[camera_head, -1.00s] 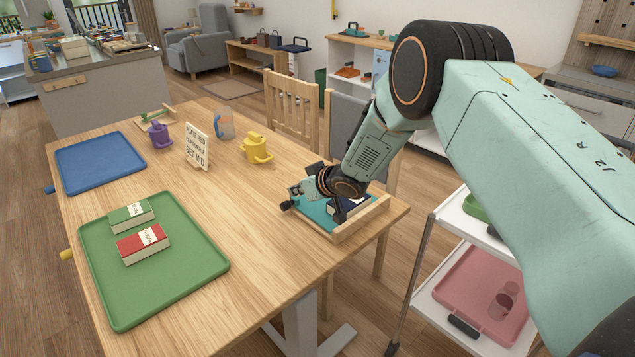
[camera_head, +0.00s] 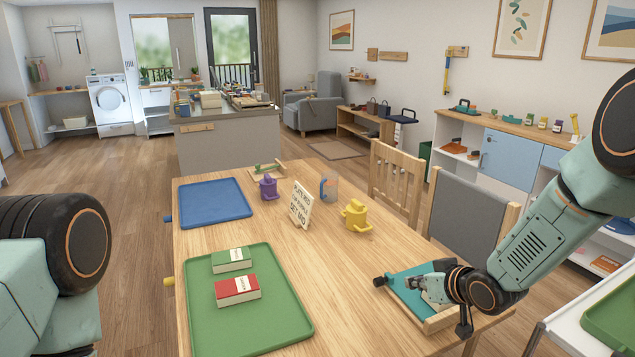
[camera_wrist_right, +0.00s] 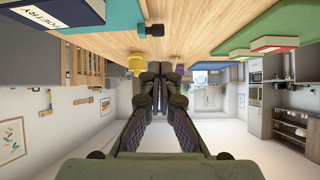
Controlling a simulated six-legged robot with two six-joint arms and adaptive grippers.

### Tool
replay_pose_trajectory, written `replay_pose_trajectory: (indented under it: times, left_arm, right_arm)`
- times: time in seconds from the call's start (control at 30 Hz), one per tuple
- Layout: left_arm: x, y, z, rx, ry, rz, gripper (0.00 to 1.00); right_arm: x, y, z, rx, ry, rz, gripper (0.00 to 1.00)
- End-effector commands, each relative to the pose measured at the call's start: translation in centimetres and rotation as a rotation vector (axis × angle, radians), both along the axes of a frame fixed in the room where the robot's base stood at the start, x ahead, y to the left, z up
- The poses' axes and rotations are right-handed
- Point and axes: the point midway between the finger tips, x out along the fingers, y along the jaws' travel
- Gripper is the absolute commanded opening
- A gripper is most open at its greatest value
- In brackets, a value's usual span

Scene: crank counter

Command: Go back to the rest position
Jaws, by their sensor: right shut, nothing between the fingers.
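My right gripper (camera_head: 424,289) reaches in from the right, low over the teal tray (camera_head: 400,290) at the table's near right corner. Its fingers also show in the wrist view (camera_wrist_right: 161,88), closed together and empty. A black knob (camera_head: 380,281) sticks out at the tray's left corner. A dark blue book labelled POETRY (camera_wrist_right: 40,18) shows in the wrist view; in the head view the gripper seems to hide it. Part of my left arm shows at the left edge of the head view, but its gripper is outside the picture.
The wooden table (camera_head: 345,290) has bare wood in its middle. A green tray (camera_head: 275,325) holds a green book (camera_head: 231,260) and a red book (camera_head: 238,290). Behind are a blue tray (camera_head: 213,203), purple can (camera_head: 268,187), sign (camera_head: 300,204) and yellow can (camera_head: 356,215). Chairs (camera_head: 397,182) line the far right side.

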Motion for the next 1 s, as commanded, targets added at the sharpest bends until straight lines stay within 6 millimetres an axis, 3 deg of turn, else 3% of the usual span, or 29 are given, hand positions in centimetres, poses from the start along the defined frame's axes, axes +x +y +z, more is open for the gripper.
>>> replay_pose_trajectory:
  times: [0.03, 0.2, 0.4, 0.6, 0.7, 0.83, 1.0]
  left_arm:
    - [0.0, 0.0, 0.0, 0.0, 0.0, 0.0, 0.4]
    - [0.0, 0.0, -0.2, 0.0, 0.0, 0.0, 0.4]
    - [0.0, 0.0, -0.5, 0.0, 0.0, 0.0, 0.4]
    - [0.0, 0.0, -0.7, 0.0, 0.0, 0.0, 0.4]
    - [0.0, 0.0, -0.9, 0.0, 0.0, 0.0, 0.4]
    - [0.0, 0.0, -1.0, 0.0, 0.0, 0.0, 0.4]
    - [0.0, 0.0, -1.0, 0.0, 0.0, 0.0, 0.4]
  right_arm:
    - [-2.4, 0.7, -1.9, 0.021, 0.054, -0.028, 0.0]
    - [-10.5, 2.1, -8.1, 0.043, 0.239, -0.121, 0.0]
    - [-22.1, 2.8, -14.1, 0.012, 0.483, -0.221, 0.0]
    - [-34.3, 2.6, -17.3, -0.067, 0.727, -0.295, 0.0]
    - [-39.2, 2.4, -17.9, -0.105, 0.825, -0.311, 0.0]
    - [-43.0, 2.5, -18.5, -0.136, 0.905, -0.296, 0.0]
    - [-44.1, 2.6, -19.0, -0.144, 0.93, -0.287, 0.0]
